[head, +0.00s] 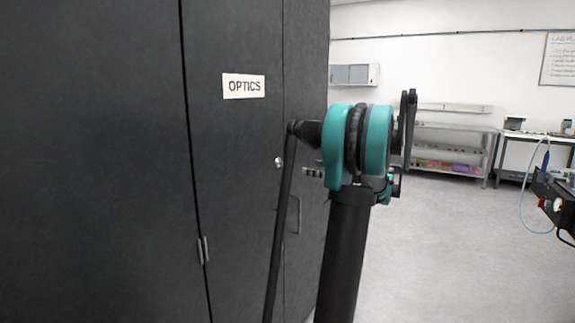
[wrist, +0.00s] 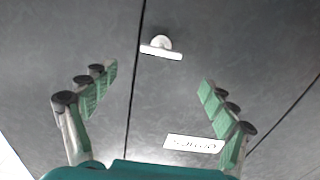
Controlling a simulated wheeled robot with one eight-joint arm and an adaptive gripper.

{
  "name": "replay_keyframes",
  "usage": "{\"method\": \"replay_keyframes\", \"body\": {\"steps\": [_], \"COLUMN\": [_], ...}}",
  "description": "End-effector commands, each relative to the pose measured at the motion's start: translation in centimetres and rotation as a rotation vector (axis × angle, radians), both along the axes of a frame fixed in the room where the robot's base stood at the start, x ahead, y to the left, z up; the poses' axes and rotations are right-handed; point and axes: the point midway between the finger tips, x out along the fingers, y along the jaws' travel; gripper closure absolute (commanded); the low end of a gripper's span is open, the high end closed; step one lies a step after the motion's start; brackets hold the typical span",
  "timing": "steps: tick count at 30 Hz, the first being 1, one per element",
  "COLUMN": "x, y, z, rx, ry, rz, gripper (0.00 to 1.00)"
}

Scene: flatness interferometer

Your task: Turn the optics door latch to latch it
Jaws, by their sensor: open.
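The optics door latch (wrist: 161,46) is a pale round boss with a short flat bar. In the wrist view it lies beyond my fingertips, its bar nearly level across the picture, its left end close to a door seam. My gripper (wrist: 160,80) is open, its green-padded fingers spread wide with nothing between them and apart from the latch. In the head view the latch (head: 278,162) is a small bright knob below the OPTICS label (head: 243,86), by the right seam; its bar cannot be made out. My arm hides most of the gripper there.
The OPTICS label also shows upside down in the wrist view (wrist: 193,143). Dark cabinet doors (head: 90,160) fill the left, with a small metal fitting (head: 203,250) at the left seam. Shelving (head: 445,150) and a bench (head: 540,137) stand far right. The floor (head: 450,250) between is clear.

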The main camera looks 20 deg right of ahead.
Motion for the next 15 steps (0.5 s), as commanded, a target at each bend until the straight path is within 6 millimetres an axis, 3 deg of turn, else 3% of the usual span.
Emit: {"method": "replay_keyframes", "body": {"steps": [15], "x": [7.4], "y": [5.9], "z": [0.0], "rx": [0.0], "ry": [0.001], "rz": [0.002], "gripper": [0.15]}}
